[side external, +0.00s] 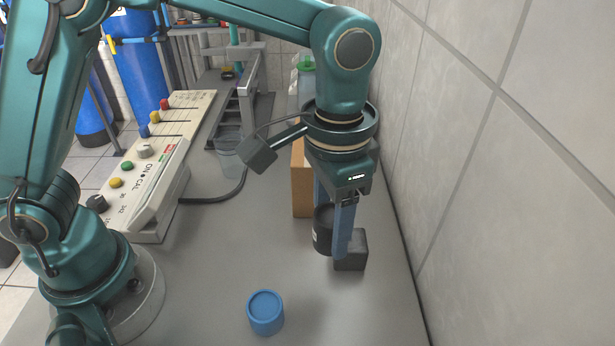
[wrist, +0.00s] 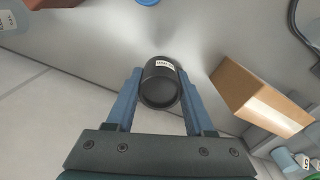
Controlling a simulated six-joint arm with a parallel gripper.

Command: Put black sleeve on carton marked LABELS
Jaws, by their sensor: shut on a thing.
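The black sleeve (side external: 323,230) is a short dark cylinder with a small white label. It is held upright between the blue fingers of my gripper (side external: 334,238). In the wrist view the sleeve (wrist: 160,88) sits between the two fingertips of my gripper (wrist: 159,78), and I look at its round end. The brown carton (side external: 302,180) stands behind my gripper in the side view, partly hidden by my wrist. It shows at the right in the wrist view (wrist: 245,92), apart from the sleeve. No LABELS marking is readable on it.
A blue round cap (side external: 265,312) is in front. A clear beaker (side external: 228,150) and control panel (side external: 155,170) are to the left. The tiled wall (side external: 480,180) is close on the right.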

